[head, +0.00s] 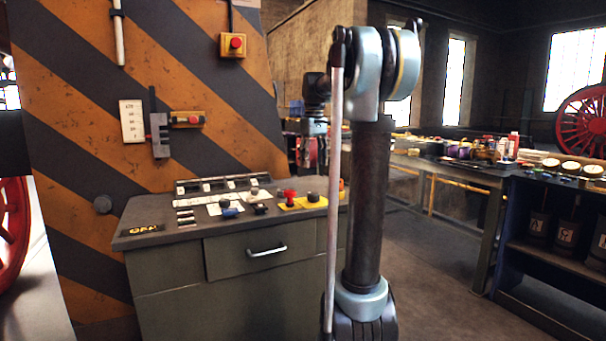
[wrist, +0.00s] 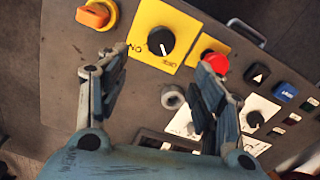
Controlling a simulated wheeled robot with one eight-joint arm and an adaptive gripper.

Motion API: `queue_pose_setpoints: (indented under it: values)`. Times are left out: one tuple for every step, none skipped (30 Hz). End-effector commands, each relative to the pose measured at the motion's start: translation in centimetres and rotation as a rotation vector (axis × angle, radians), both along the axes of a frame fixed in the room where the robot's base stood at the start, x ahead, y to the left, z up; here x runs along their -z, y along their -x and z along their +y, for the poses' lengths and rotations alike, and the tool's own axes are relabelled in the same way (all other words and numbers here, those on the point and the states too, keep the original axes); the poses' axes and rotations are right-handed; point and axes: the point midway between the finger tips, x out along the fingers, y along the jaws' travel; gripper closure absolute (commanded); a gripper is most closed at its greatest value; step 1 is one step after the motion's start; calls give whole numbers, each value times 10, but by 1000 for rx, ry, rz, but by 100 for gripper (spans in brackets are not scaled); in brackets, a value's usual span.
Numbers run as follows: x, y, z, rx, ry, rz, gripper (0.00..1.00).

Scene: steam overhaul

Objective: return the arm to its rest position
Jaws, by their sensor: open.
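My arm (head: 368,200) stands upright in the head view, bent at the top elbow, with its forearm reaching away over the right part of the control desk. My gripper (head: 312,158) hangs above the desk, partly dark and small there. In the wrist view my gripper (wrist: 166,60) has its two blue-grey fingers spread wide apart with nothing between them but the panel below. Below the fingers are a black rotary knob (wrist: 160,41) on a yellow plate and a red knob (wrist: 214,62). Whether the fingertips touch the panel is unclear.
The grey control desk (head: 160,240) with a drawer stands against an orange-and-black striped panel (head: 80,100). An orange knob (wrist: 95,15) sits at the panel's edge. A cluttered workbench (head: 440,168) and a dark shelf unit (head: 545,255) stand at right. Open floor lies between.

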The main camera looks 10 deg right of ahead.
Motion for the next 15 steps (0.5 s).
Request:
queue_pose_setpoints:
  values:
    - [2, 6, 0, 5, 0, -2, 39]
    - [3, 10, 0, 10, 0, -4, 39]
    - [6, 17, 0, 19, 0, -7, 39]
    - [9, 24, 0, 27, 0, -10, 39]
    - [12, 31, 0, 35, 0, -14, 39]
    - [16, 42, 0, 49, -1, -19, 39]
    - [20, 50, 0, 60, 0, -24, 39]
    - [24, 59, 0, 70, -1, -28, 39]
    - [30, 71, 0, 86, -1, -34, 39]
    - [35, 79, 0, 97, -1, -39, 39]
    - [39, 88, 0, 108, -2, -42, 39]
    - [45, 99, 0, 123, -2, -48, 39]
    - [51, 107, 0, 133, -3, -53, 39]
    - [56, 116, 0, 145, -4, -58, 39]
    - [63, 127, 0, 159, -5, -63, 39]
